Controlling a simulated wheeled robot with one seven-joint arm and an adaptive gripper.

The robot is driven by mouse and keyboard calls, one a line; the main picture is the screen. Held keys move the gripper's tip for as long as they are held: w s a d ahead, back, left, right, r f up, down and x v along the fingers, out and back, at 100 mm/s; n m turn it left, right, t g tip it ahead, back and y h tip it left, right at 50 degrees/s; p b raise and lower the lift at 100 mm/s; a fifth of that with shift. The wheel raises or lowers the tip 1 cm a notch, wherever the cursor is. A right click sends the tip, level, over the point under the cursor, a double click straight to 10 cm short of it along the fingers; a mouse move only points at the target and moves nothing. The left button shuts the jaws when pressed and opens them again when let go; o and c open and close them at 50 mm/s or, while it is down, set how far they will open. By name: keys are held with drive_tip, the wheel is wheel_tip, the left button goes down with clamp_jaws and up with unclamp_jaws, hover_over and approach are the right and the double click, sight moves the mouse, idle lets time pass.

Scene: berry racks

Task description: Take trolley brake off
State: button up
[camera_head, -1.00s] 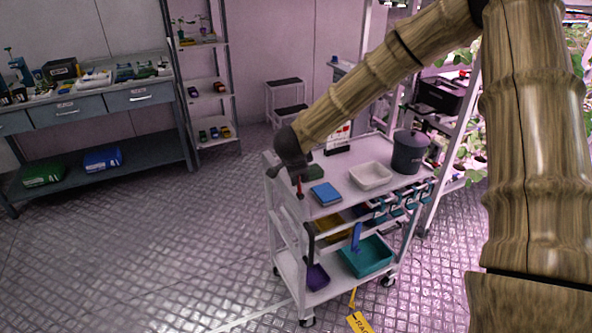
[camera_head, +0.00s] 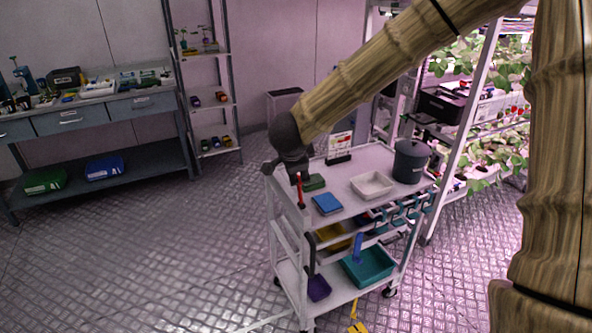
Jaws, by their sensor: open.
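The white trolley (camera_head: 338,207) stands on the metal floor in the middle of the view. A red brake lever (camera_head: 300,190) stands up at the left end of its top shelf. My gripper (camera_head: 285,168) is open, at the top left corner of the trolley, just beside and above the red lever. I cannot tell whether they touch. The wrist hides part of that corner. A yellow tag (camera_head: 357,327) lies low by the trolley's front, cut by the picture's edge.
The top shelf holds a blue pad (camera_head: 327,204), a white tray (camera_head: 372,186), a dark bin (camera_head: 410,162) and a small sign (camera_head: 339,147). A teal tray (camera_head: 368,266) sits below. Plant racks (camera_head: 462,130) stand close on the right. The floor on the left is clear.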

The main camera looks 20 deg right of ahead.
drive_tip(key=shift+c, duration=0.4)
drive_tip(key=shift+a, duration=0.15)
drive_tip(key=c, duration=0.7)
drive_tip(key=shift+a+f+m+h+p, duration=0.25)
drive_tip(key=shift+m+h+p, duration=0.25)
drive_tip(key=shift+m, duration=0.2)
drive_tip(key=c, duration=0.3)
drive_tip(key=a+m+h+p, duration=0.1)
drive_tip(key=m, duration=0.1)
drive_tip(key=a+f+m+g+h+p, duration=0.1)
drive_tip(key=a, duration=0.1)
drive_tip(key=shift+s+a+f+m, duration=0.15)
drive_tip(key=shift+s+f+m, duration=0.05)
drive_tip(key=shift+m, duration=0.2)
clamp_jaws()
drive_tip(key=m+h+p, duration=0.3)
drive_tip(key=m+h, duration=0.1)
drive_tip(key=m, duration=0.2)
approach(300, 193)
drive_tip(key=d+p, duration=0.1)
drive_tip(key=p, duration=0.1)
drive_tip(key=w+d+p, duration=0.1)
drive_tip(key=p, duration=0.1)
drive_tip(key=d+r+p, duration=0.1)
drive_tip(key=d+p, duration=0.1)
drive_tip(key=shift+w, duration=0.15)
